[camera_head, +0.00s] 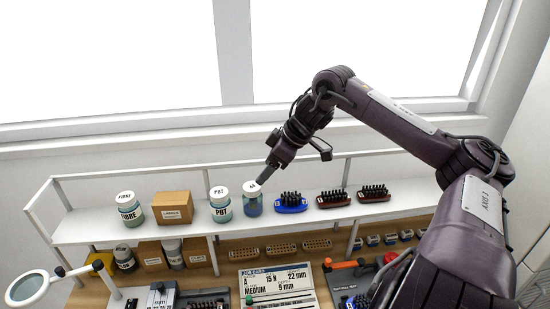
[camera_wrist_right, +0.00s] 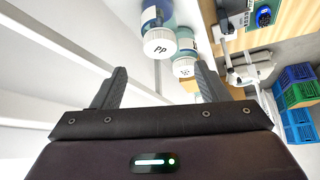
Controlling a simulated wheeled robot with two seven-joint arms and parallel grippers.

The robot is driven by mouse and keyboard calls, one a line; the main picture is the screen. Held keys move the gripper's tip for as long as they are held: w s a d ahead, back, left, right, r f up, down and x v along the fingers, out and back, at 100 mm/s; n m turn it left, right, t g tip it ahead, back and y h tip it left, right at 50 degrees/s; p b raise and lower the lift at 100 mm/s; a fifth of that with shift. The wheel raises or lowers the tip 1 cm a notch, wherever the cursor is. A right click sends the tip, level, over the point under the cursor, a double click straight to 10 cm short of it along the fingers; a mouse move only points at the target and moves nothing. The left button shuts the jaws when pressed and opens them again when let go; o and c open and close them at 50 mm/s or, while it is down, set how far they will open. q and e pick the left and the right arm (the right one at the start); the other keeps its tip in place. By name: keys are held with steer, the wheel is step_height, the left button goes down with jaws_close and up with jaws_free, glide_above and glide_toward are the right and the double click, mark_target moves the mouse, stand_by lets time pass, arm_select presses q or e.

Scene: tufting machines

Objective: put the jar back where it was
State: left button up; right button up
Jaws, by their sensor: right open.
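A jar (camera_head: 252,200) with blue contents and a white lid stands upright on the white shelf (camera_head: 90,225), between the PBT jar (camera_head: 221,207) and a blue brush. My right gripper (camera_head: 295,170) is open and empty above the shelf; one finger is close to this jar's lid, though contact cannot be told. In the right wrist view a jar with a white lid marked "Pp" (camera_wrist_right: 160,43) shows beyond and between the open fingers (camera_wrist_right: 161,70). A second white-lidded jar (camera_wrist_right: 184,67) is beside it. My left gripper is not in view.
A FIBRE jar (camera_head: 129,210) and a cardboard labels box (camera_head: 172,207) stand further left on the shelf. The blue brush (camera_head: 290,203) and two dark red brushes (camera_head: 333,199) sit to the right. A thin rail runs behind. Below are a job card (camera_head: 278,284) and machines.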

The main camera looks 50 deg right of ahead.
steer(key=shift+v, duration=1.5)
